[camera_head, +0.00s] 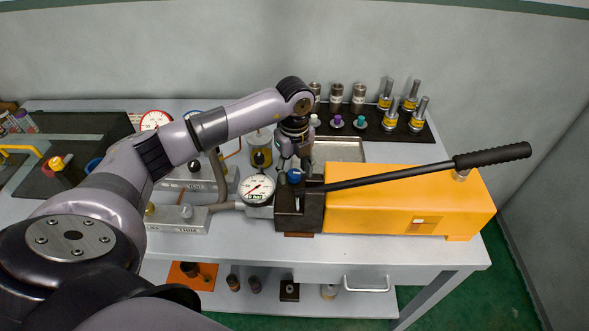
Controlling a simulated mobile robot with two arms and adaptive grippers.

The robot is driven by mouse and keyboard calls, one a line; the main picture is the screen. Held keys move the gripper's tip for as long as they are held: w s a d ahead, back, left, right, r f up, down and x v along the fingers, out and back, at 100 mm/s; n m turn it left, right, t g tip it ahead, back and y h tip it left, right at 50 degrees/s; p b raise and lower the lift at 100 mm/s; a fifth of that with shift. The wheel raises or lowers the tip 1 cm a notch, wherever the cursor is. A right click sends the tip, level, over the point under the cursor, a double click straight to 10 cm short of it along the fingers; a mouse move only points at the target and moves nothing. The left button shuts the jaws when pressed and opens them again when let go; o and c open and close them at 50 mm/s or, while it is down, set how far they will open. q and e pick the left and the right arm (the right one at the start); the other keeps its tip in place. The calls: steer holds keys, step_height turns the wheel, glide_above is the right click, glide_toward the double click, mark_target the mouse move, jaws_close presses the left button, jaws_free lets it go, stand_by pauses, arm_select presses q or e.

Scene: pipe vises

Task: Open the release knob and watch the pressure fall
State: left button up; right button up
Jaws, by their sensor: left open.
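The release knob is a small blue knob (294,176) on the dark block at the left end of the yellow hand pump (385,205). My left gripper (293,166) points down from above and is right over the knob, with its open fingers around or just above it; I cannot tell if they touch it. The white round pressure gauge (258,189) stands just left of the block, its dial facing up toward me; the needle is too small to read. The pump's long black handle (492,155) reaches out to the right. My right gripper is not in view.
A black tray (425,133) with several metal fittings is at the back right. A shallow metal tray (340,150) lies behind the pump. Another gauge (155,120) with a red rim stands at the back left. A lower shelf (240,300) holds small parts.

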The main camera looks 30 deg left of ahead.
mark_target(295, 173)
arm_select(q)
step_height(295, 173, up, 12)
stand_by(0.5)
stand_by(0.4)
